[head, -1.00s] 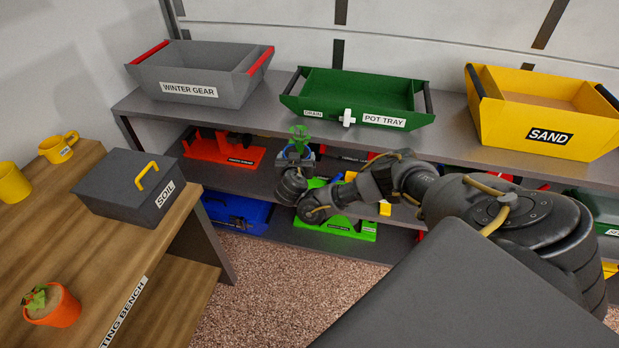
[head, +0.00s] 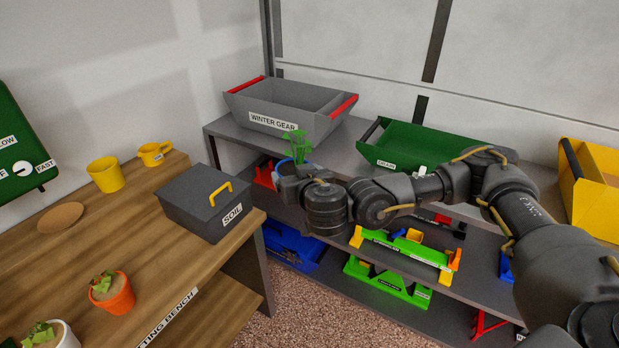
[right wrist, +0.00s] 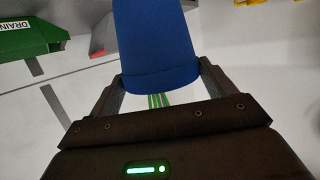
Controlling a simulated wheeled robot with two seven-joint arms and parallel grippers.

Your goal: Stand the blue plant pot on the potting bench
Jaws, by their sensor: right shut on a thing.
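The blue plant pot (right wrist: 155,45) fills the top middle of the right wrist view, between the two fingers of my right gripper (right wrist: 160,88). In the head view only a bit of its blue rim (head: 284,163) shows, with a green plant (head: 297,146) rising from it; my gripper hides the rest. My right gripper (head: 293,173) is shut on the pot and holds it in front of the shelf, right of the bench. The wooden potting bench (head: 150,255) is at the left. My left gripper is not in view.
On the bench stand a grey SOIL box (head: 205,205), yellow mugs (head: 105,174), an orange pot (head: 113,296), a white pot (head: 55,338) and a flat tan disc (head: 61,217). Bare wood lies between them.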

